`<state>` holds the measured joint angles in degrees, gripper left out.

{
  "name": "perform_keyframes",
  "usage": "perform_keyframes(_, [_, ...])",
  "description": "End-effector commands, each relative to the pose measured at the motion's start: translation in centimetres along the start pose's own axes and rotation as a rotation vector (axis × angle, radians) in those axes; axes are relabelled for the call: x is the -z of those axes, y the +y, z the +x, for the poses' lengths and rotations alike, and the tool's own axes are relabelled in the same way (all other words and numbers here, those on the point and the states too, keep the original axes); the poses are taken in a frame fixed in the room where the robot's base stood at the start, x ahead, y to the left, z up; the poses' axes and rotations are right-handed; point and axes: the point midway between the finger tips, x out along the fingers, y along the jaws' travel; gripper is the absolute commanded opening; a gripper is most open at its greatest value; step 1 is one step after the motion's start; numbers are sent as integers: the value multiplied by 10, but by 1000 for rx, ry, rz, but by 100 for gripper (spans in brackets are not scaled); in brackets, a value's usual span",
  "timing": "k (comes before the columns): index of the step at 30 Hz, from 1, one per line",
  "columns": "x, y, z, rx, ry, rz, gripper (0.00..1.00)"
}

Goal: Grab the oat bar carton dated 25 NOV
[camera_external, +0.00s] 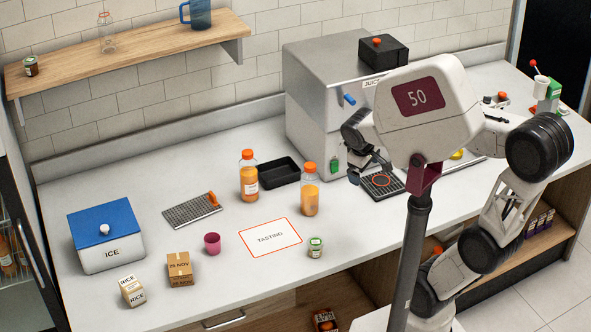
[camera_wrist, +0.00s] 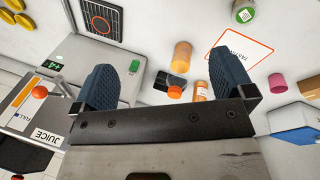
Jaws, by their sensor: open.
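A small brown cardboard carton (camera_external: 180,269) stands on the counter at the front left in the external view. Its dark print appears to read 25 NOV. A brown piece at the right edge of the wrist view (camera_wrist: 312,88) looks like the same carton, cut off by the frame. My gripper (camera_wrist: 163,75) is open with nothing between its fingers. In the external view my gripper (camera_external: 366,158) is in front of the juicer, above the counter and well to the right of the carton.
The rice box (camera_external: 132,290), ice box (camera_external: 106,238) and pink cup (camera_external: 212,243) stand near the carton. Juice bottles (camera_external: 249,178) and a green-lidded jar (camera_external: 315,247) lie between it and my gripper. The juicer (camera_external: 318,110) stands behind. Another carton (camera_external: 324,320) shows below the counter.

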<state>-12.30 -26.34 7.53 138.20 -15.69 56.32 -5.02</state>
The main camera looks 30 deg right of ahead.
Motion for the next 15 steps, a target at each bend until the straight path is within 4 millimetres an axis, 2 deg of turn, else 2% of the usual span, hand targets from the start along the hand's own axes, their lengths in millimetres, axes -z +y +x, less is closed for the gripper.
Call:
perform_keyframes(8, [56, -23, 10, -103, -60, -279, 100])
perform_keyframes(15, [105, -52, 19, -200, -105, -516, 100])
